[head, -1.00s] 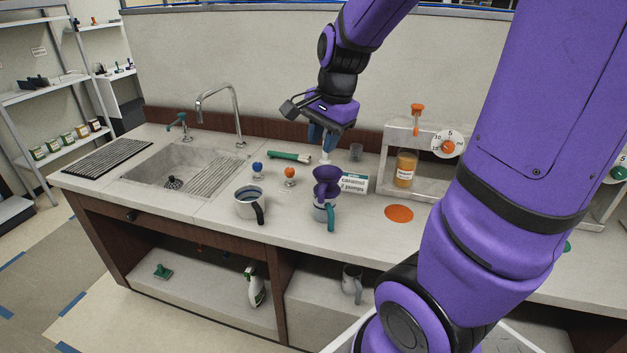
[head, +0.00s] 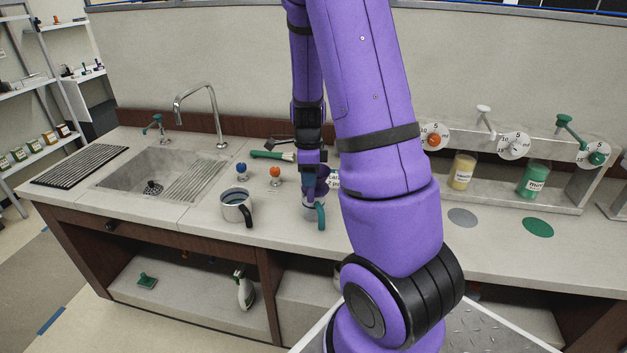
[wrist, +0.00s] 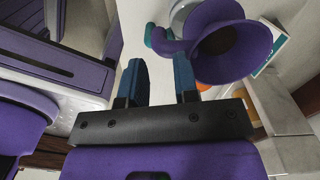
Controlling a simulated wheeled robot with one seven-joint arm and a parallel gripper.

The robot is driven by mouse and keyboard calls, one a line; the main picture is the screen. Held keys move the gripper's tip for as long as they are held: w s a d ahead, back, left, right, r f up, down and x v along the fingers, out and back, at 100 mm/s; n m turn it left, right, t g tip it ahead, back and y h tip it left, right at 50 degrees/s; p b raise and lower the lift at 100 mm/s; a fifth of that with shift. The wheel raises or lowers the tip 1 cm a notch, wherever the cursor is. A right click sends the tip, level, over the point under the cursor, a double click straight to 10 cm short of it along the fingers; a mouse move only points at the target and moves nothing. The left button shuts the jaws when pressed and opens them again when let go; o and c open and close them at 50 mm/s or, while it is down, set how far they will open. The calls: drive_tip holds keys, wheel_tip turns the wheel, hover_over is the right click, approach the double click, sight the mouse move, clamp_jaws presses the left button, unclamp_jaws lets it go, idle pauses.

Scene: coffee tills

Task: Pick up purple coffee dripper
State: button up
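The purple coffee dripper (wrist: 222,68) shows in the wrist view with its wide mouth toward the camera, right of my fingers. A grey mug with a teal handle (wrist: 156,38) shows partly behind it. In the head view this mug (head: 312,216) stands on the counter, and my arm and gripper hide most of the dripper above it. My gripper (wrist: 160,66) is open, with two blue fingers apart and nothing seen between them. The dripper is beside the right finger; whether they touch is unclear.
A steel mug with a black handle (head: 236,206) stands left of the dripper. Blue (head: 242,170) and orange (head: 275,173) knobbed tools and a green-handled tool (head: 268,154) lie behind. A white label card (wrist: 268,48) is close beside the dripper. The sink is farther left.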

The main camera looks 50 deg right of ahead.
sight(310, 196)
drive_tip(key=shift+s+d+f, duration=0.1)
drive_tip(key=shift+f, duration=1.7)
drive_tip(key=shift+s+f, duration=0.1)
drive_tip(key=shift+f, duration=1.7)
clamp_jaws()
